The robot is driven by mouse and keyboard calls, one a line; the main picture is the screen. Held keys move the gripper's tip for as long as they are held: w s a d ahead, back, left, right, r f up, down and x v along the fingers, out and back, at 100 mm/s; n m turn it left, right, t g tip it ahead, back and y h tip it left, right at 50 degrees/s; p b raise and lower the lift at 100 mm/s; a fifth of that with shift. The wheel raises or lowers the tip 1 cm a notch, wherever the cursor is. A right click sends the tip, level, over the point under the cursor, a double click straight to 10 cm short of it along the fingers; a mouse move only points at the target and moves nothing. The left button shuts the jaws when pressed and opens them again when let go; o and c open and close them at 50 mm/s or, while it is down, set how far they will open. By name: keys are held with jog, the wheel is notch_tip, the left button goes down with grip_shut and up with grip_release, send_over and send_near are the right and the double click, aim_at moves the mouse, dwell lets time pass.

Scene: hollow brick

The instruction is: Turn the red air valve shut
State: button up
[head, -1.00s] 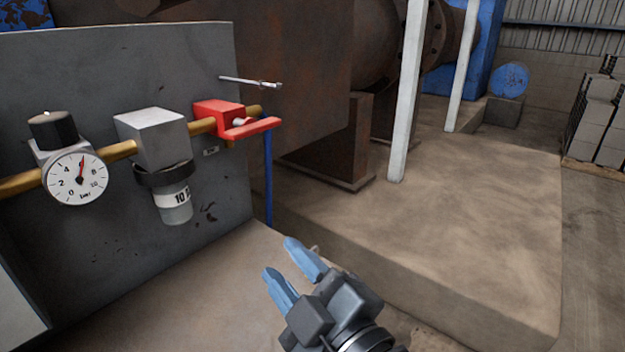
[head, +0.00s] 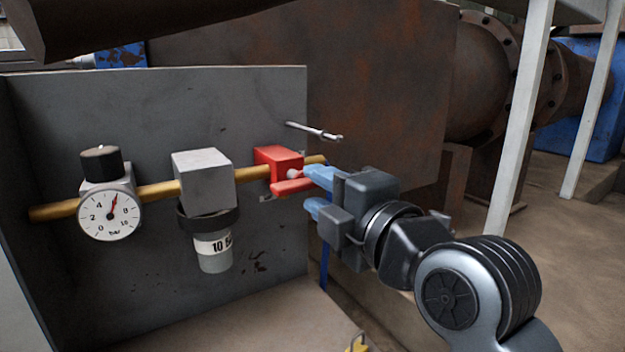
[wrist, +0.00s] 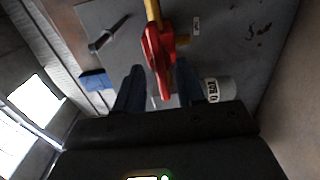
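The red air valve (head: 278,160) sits on the brass pipe (head: 158,190) near the right end of the grey panel. Its red lever (head: 292,187) lies roughly along the pipe. My gripper (head: 316,192) has blue fingers and is at the lever's right end. In the wrist view the fingers of my gripper (wrist: 159,88) are spread apart, with the red lever (wrist: 158,62) between them. A gap shows beside the lever, and I cannot tell whether either finger touches it. The fingers partly hide the lever's tip in the head view.
The pressure gauge (head: 110,216) and the grey filter unit (head: 204,180) are left of the valve. A metal rod (head: 315,131) sticks out above it. A blue hose (head: 324,268) hangs below. A rusty housing (head: 385,95) stands behind on the right.

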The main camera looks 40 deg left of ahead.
aim_at(311, 187)
jog(key=shift+x, duration=1.7)
grip_shut()
